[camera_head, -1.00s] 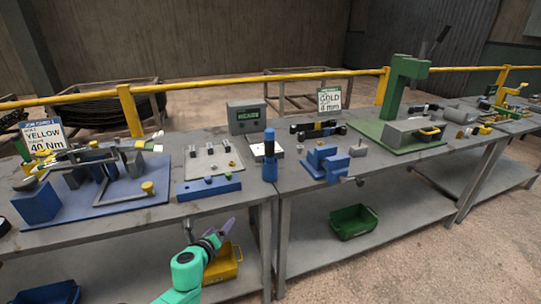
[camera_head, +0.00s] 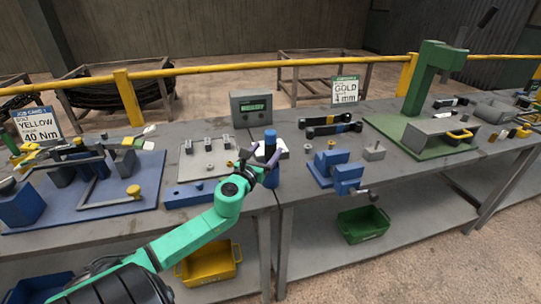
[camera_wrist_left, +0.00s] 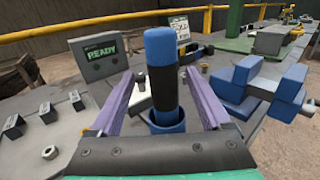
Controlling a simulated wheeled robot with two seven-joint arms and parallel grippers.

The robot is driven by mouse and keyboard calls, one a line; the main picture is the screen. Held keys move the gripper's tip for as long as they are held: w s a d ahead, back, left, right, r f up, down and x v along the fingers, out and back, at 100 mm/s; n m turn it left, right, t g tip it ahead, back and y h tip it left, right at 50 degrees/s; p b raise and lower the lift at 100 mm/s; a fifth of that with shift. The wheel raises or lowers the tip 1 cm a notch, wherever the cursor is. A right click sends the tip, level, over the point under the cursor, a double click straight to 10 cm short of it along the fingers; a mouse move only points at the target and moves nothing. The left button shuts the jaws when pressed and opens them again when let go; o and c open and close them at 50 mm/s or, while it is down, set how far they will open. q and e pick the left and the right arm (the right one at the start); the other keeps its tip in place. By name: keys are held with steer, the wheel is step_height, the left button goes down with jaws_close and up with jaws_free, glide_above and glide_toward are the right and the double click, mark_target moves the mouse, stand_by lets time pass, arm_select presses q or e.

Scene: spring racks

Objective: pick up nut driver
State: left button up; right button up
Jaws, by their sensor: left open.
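The nut driver (camera_wrist_left: 162,72) has a blue handle with a black band and stands upright in a blue holder (camera_wrist_left: 166,124) in the left wrist view. It also shows in the head view (camera_head: 270,141) at the front edge of the table. My left gripper (camera_head: 264,158) is open, with its purple fingers (camera_wrist_left: 158,95) on either side of the nut driver. In the left wrist view gaps show between the fingers and the handle. The nut driver's lower part is hidden inside the holder. My right gripper is not in view.
A grey box reading READY (camera_head: 251,109) stands behind the nut driver. A blue vise-like fixture (camera_head: 337,172) is to the right. A plate with small grey blocks (camera_head: 208,158) and a blue bar (camera_head: 202,192) lie to the left. A yellow rail (camera_head: 210,69) runs behind the table.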

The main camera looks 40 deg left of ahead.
arm_select(q)
steer(key=x, duration=0.3)
steer(key=shift+w+d+r+p, duration=0.1)
steer(key=shift+w+r+p, duration=0.15)
steer(key=shift+r+p, duration=0.1)
steer(key=shift+x, duration=1.05)
steer(key=shift+w+f, duration=0.3)
steer(key=shift+s+r, duration=0.1)
steer(key=shift+s, duration=0.05)
steer(key=c, duration=1)
jaws_close()
steer(key=shift+r, duration=0.1)
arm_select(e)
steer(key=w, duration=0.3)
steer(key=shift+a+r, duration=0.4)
